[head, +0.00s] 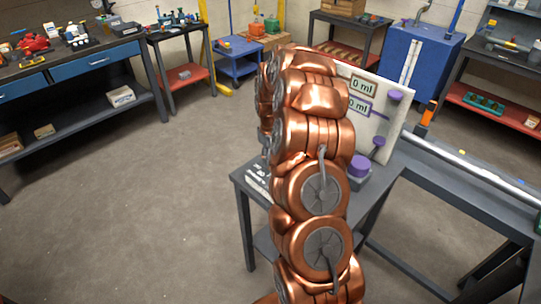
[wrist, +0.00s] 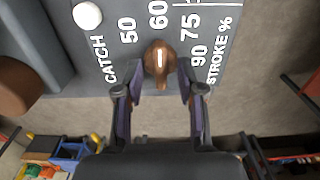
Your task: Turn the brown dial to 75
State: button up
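The brown dial (wrist: 157,58) shows in the wrist view on a dark grey panel (wrist: 110,85). A short white line on its face runs nearly up and down in the picture, its upper end towards the printed 60 (wrist: 158,14). The 75 (wrist: 190,27) is up and right of the dial, with 50 at upper left and 90 at right. My gripper (wrist: 159,82) is open, one finger on each side of the dial's lower part, with gaps visible on both sides. In the head view my copper arm hides the dial and gripper.
A white round knob (wrist: 87,15) is by the CATCH label. A rounded brown part (wrist: 18,85) is at the wrist view's left edge. In the head view, a pale board (head: 382,85) with "0 ml" readouts and purple knobs stands on the grey table (head: 405,185). Open floor lies left.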

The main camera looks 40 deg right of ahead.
jog(key=shift+f, duration=0.25)
grip_shut()
dwell(0.3)
